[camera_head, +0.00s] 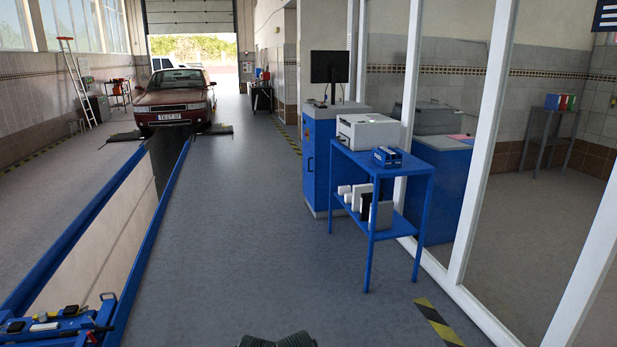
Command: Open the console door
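A blue console (318,165) with a light grey top stands right of centre, a few metres ahead. A black monitor (329,67) stands on top of it. The console's blue front panel faces me and the aisle and looks shut; a handle is too small to make out. A small red spot and a yellow mark show on its upper front. The printer table partly hides its right side.
A blue table (372,158) with a printer (367,130) stands beside the console, against the glass partition (487,150). A pit with blue rails (152,226) runs along the left, with a blue jack (58,325) at lower left. A red car (175,97) stands beyond. The grey floor (240,220) between is clear.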

